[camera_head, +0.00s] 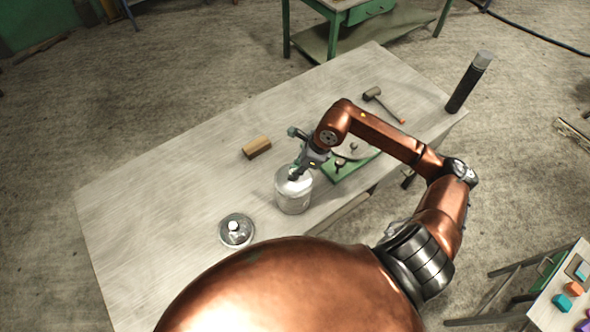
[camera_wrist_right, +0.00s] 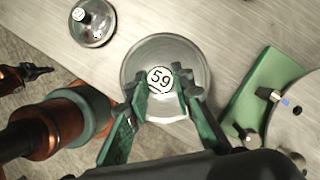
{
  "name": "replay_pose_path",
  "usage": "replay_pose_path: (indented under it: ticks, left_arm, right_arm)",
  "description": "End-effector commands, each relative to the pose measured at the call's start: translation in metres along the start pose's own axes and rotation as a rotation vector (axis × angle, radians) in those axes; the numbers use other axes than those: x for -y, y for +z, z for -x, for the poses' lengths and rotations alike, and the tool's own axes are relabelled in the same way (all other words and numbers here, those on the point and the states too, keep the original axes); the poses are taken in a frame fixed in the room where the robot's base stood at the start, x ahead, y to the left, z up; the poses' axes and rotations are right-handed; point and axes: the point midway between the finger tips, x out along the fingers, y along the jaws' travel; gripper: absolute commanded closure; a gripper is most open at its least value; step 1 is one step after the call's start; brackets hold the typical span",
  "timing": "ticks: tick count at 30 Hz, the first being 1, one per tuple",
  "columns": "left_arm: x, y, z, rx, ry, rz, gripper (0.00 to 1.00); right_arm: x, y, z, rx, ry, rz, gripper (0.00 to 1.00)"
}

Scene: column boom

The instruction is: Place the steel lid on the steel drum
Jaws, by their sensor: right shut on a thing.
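The steel drum (camera_head: 293,200) stands upright near the table's front edge. My right gripper (camera_head: 294,173) points down over its top. In the right wrist view, my right gripper (camera_wrist_right: 160,88) is shut on the knob of a round grey metal lid (camera_wrist_right: 190,58), which bears a white disc marked 59. The lid lines up closely with the drum; I cannot tell whether it rests fully on the rim. The fingers hide part of the knob.
A second shiny round lid (camera_head: 237,231) with a pale knob lies left of the drum. A green board (camera_head: 345,169) with a round plate is close on the right. A wooden block (camera_head: 257,147), a hammer (camera_head: 374,95) and a black cylinder (camera_head: 467,88) stand farther off.

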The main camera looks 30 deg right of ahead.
Motion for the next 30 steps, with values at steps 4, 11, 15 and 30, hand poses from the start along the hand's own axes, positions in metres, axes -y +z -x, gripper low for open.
replay_pose_path:
  ticks: [4, 11, 15, 30]
  left_arm:
    - [-0.0008, 0.001, -0.0057, 0.001, 0.001, 0.0, 1.0]
    - [-0.0009, 0.0022, -0.0091, 0.002, 0.001, 0.0, 1.0]
    - [-0.0008, 0.0023, -0.0086, 0.002, 0.001, 0.0, 1.0]
    - [-0.0006, 0.002, -0.0051, 0.002, 0.0, 0.001, 1.0]
  right_arm:
    - [0.0001, -0.0012, -0.0039, 0.001, -0.001, 0.001, 1.0]
    - [-0.0001, -0.0021, -0.0063, 0.001, 0.0, 0.001, 1.0]
    - [-0.0002, -0.0023, -0.0061, 0.0, 0.0, 0.0, 0.71]
    - [-0.0001, -0.0011, -0.0032, 0.001, 0.0, 0.0, 0.61]
